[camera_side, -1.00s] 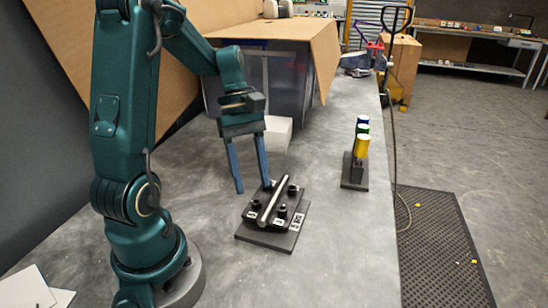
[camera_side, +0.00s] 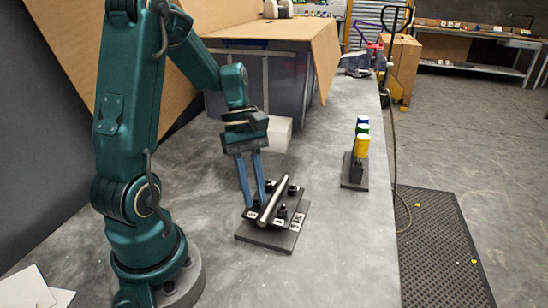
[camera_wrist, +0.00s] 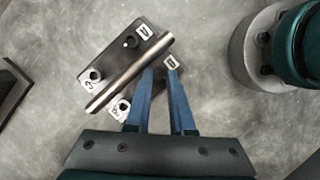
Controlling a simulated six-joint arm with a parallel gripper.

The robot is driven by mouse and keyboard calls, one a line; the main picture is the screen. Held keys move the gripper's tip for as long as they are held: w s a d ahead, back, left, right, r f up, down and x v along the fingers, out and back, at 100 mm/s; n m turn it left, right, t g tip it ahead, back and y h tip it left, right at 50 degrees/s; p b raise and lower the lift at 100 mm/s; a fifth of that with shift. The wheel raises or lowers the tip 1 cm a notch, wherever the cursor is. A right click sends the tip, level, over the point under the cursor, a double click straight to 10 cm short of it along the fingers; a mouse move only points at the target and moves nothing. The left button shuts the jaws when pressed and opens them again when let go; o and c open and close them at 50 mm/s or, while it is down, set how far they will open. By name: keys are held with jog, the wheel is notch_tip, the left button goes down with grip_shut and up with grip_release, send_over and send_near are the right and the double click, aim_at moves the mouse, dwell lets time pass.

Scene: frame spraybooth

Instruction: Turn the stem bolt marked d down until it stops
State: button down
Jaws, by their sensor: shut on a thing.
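A dark stem faceplate (camera_side: 279,222) with a silver bar (camera_side: 272,200) across it sits on a flat dark base (camera_side: 265,239). Black bolts stand at its corners, such as the front right one (camera_side: 282,211) and the far right one (camera_side: 293,190). My gripper (camera_side: 256,203) is down at the near left corner, its blue fingers shut around the bolt there. In the wrist view my gripper (camera_wrist: 160,68) closes beside a white label (camera_wrist: 170,62) that seems to read d, though it is small. The fingers mostly hide the gripped bolt.
A dark rack (camera_side: 353,180) with blue, green and yellow cylinders (camera_side: 362,146) stands to the right. A white block (camera_side: 280,134) and a cardboard-topped bin (camera_side: 290,80) are behind. The grey table (camera_side: 340,250) is clear in front and right.

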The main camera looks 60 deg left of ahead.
jog(key=shift+m, duration=0.3)
jog(key=m, duration=0.1)
jog(key=m+g, duration=0.1)
jog(key=m, duration=0.2)
jog(key=shift+w+d+m+g+y, duration=0.1)
jog(key=shift+w+m+g+y, duration=0.2)
jog(key=shift+g+y, duration=0.1)
jog(key=m, duration=0.2)
jog(key=m+g+y, duration=0.1)
jog(key=m, duration=0.2)
jog(key=shift+w+d+g, duration=0.15)
jog(key=shift+d+g, duration=0.05)
jog(key=shift+g, duration=0.1)
jog(key=m, duration=0.2)
jog(key=m+y, duration=0.1)
jog(key=m, duration=0.1)
jog(key=m+y, duration=0.1)
jog(key=shift+d+m+g, duration=0.25)
jog(key=shift+m+g, duration=0.15)
jog(key=m+y, duration=0.2)
jog(key=m, duration=0.2)
jog(key=shift+d, duration=0.2)
jog(key=shift+m, duration=0.4)
jog(key=c, duration=0.8)
grip_release()
jog(key=shift+o, duration=0.2)
jog(key=shift+w+r, duration=0.1)
